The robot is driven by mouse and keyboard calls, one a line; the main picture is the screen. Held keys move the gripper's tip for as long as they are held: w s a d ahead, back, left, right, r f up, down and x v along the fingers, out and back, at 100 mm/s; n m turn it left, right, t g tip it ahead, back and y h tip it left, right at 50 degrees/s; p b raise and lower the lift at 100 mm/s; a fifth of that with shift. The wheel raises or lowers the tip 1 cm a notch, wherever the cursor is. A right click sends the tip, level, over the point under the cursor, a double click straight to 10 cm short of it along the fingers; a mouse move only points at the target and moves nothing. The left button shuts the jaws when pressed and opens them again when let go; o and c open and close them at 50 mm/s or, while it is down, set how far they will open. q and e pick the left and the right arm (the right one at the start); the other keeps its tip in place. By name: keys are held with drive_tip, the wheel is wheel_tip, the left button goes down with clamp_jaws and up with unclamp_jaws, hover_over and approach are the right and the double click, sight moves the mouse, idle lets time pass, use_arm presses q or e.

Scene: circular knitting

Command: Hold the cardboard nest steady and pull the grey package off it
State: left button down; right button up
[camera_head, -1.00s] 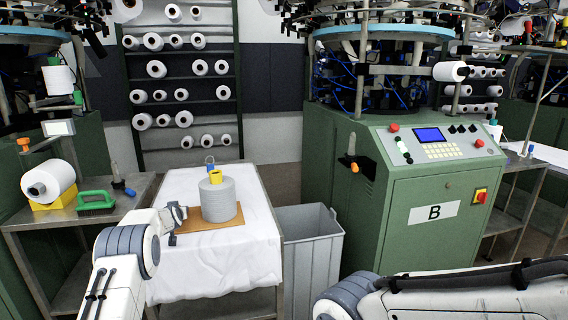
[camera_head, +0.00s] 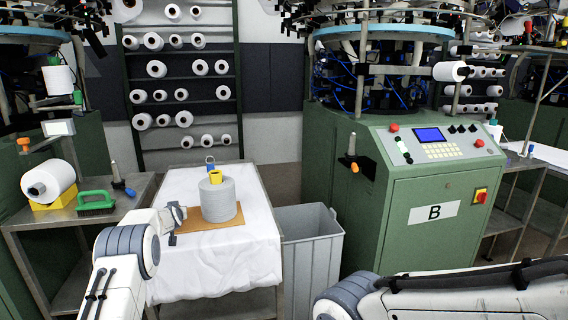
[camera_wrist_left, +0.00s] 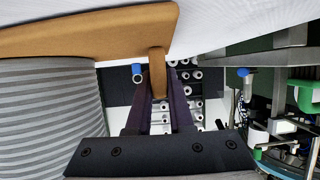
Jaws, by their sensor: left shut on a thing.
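The grey package (camera_head: 219,203) is a ribbed grey cylinder standing upright on the cardboard nest (camera_head: 196,223), a flat brown piece on the white-covered table (camera_head: 215,268). My left gripper (camera_head: 178,213) is at the nest's left edge, beside the package. In the left wrist view, my left gripper (camera_wrist_left: 158,82) is shut on a brown tab of the nest (camera_wrist_left: 85,32); the package (camera_wrist_left: 45,110) fills the left side there. My right arm shows at the lower right, but its gripper is out of view.
A grey bin (camera_head: 312,245) stands right of the table, with a green machine (camera_head: 420,245) marked B beyond it. A metal side table at left holds a green brush (camera_head: 96,202) and a white yarn cone (camera_head: 48,180). The front of the white cloth is clear.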

use_arm(q)
drive_tip(key=c, duration=0.7)
unclamp_jaws()
drive_tip(key=shift+s+r, duration=0.1)
